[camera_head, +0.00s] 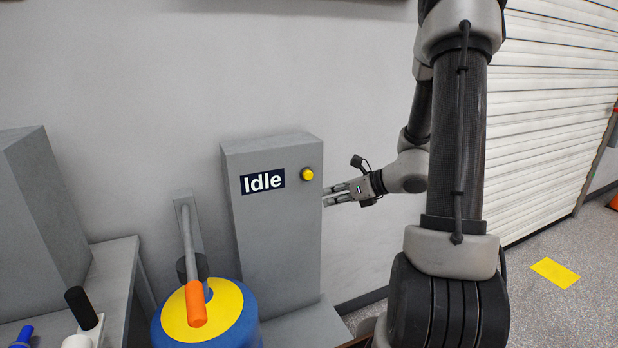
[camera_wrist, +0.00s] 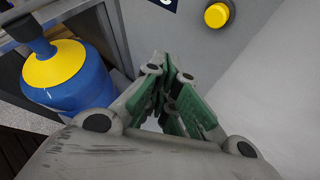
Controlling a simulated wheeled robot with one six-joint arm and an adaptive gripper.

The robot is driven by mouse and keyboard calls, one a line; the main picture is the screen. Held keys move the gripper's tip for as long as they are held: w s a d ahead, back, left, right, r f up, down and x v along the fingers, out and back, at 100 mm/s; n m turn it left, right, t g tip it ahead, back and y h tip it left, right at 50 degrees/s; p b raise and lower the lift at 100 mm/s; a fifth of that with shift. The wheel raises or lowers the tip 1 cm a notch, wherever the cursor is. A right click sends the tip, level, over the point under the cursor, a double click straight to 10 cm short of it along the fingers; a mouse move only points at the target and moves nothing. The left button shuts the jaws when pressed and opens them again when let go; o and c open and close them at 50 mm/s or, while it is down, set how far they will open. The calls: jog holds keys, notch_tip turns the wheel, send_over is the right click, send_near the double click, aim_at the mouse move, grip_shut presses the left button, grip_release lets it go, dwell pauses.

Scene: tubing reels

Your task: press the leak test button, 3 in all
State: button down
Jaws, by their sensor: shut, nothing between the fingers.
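The leak test button is a round yellow button (camera_head: 307,174) on the upper right of the front of a grey cabinet (camera_head: 275,230). A dark label (camera_head: 263,181) left of it reads "Idle". The yellow button also shows at the top of the wrist view (camera_wrist: 217,15), in a dark ring, with a corner of the dark label (camera_wrist: 165,3) beside it. My gripper (camera_head: 328,200) is to the right of and a little below the button in the head view, apart from it. In the wrist view its green-padded fingers (camera_wrist: 172,82) are together, with nothing between them.
A blue reel with a yellow top (camera_head: 203,312) and an orange-ended lever (camera_head: 196,303) stands left of the cabinet. A grey bench (camera_head: 113,275) with small tools is at far left. A roller shutter (camera_head: 545,110) and open floor with a yellow patch (camera_head: 555,272) lie right.

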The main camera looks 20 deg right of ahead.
aim_at(308, 175)
jog(key=shift+s, duration=0.35)
jog(key=w, duration=0.8)
jog(key=shift+w, duration=0.4)
jog(key=shift+w, duration=0.15)
dwell(1.1)
jog(key=shift+w, duration=0.25)
jog(key=shift+w+r, duration=0.2)
jog(key=shift+w, duration=0.6)
dwell(1.1)
